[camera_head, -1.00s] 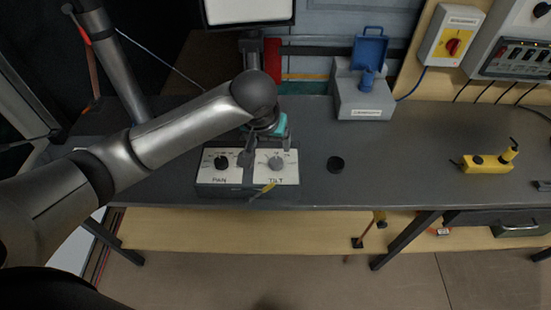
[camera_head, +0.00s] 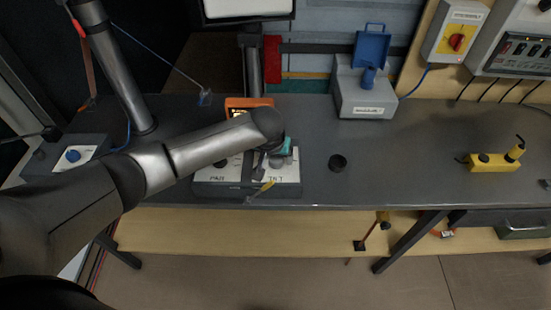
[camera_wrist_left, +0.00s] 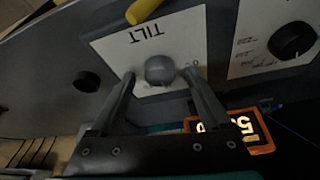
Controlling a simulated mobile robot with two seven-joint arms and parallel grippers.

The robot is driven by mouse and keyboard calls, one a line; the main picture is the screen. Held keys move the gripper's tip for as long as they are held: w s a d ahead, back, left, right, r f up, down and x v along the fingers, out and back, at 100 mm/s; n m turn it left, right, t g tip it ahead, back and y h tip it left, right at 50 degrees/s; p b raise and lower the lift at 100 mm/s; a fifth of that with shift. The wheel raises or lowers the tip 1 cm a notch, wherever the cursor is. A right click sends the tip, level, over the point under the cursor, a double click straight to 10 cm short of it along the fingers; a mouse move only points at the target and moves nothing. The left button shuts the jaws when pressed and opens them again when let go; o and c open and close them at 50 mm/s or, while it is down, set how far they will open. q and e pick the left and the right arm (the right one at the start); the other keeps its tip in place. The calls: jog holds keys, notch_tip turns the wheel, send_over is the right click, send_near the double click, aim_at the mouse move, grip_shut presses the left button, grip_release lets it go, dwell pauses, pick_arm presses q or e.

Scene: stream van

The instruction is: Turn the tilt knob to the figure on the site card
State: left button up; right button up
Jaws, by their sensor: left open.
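The control box (camera_head: 210,189) stands at the table's front edge, with panels marked PAN and TILT. The round grey tilt knob (camera_head: 277,162) is on its right panel, partly hidden by my gripper in the head view. In the left wrist view the tilt knob (camera_wrist_left: 160,70) lies between the tips of my open left gripper (camera_wrist_left: 159,77), one finger on each side; contact cannot be told. My left gripper also shows in the head view (camera_head: 268,166). An orange-framed display (camera_head: 248,103) with lit figures, partly hidden, stands behind the box. I cannot make out a site card. My right gripper is out of view.
The black pan knob (camera_wrist_left: 292,40) sits beside the TILT panel. A grey case with blue lid (camera_head: 364,98) stands behind, a yellow device (camera_head: 490,161) farther right. Between them the table is clear.

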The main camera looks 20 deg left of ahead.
pick_arm(q)
jog(key=shift+w+f, duration=0.1)
jog(key=shift+f, duration=0.1)
grip_shut()
dwell(0.6)
